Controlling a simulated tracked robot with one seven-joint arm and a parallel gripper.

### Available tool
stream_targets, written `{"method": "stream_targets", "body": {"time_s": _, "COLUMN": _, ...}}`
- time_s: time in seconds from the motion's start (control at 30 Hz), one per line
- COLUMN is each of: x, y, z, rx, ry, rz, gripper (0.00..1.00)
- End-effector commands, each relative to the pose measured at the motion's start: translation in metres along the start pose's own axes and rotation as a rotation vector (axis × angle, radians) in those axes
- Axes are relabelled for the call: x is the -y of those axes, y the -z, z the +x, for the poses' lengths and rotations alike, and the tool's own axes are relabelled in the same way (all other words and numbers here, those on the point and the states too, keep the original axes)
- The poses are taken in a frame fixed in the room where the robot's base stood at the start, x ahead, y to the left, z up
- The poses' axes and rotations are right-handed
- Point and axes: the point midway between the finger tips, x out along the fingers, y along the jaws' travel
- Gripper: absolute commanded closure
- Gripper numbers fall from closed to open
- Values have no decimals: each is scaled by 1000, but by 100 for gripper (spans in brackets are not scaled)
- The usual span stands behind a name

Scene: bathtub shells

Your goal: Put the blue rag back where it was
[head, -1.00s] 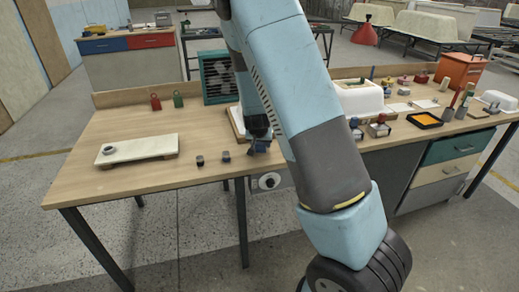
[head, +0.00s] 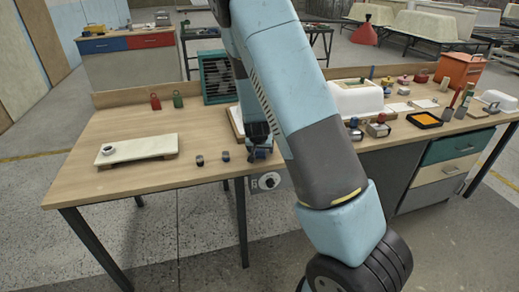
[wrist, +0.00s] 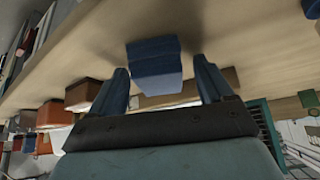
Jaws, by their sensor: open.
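The blue rag (wrist: 153,60) is a folded dark blue block in the wrist view, between and just past the fingertips of my gripper (wrist: 161,68). It lies against the wooden bench top, with clear gaps to both fingers. My gripper is open.
A pale board (head: 138,150) with a ring lies further left. A green fan box (head: 217,77) stands behind. Bench front-left is clear.

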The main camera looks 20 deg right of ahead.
Motion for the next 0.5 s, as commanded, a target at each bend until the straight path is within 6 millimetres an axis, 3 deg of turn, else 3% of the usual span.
{"method": "stream_targets", "body": {"time_s": 0.17, "x": 1, "y": 1, "z": -6, "rx": -1, "ry": 1, "rz": -1, "gripper": 20}}
{"method": "stream_targets", "body": {"time_s": 0.5, "x": 2, "y": 1, "z": -46, "rx": -2, "ry": 2, "rz": -2, "gripper": 20}}
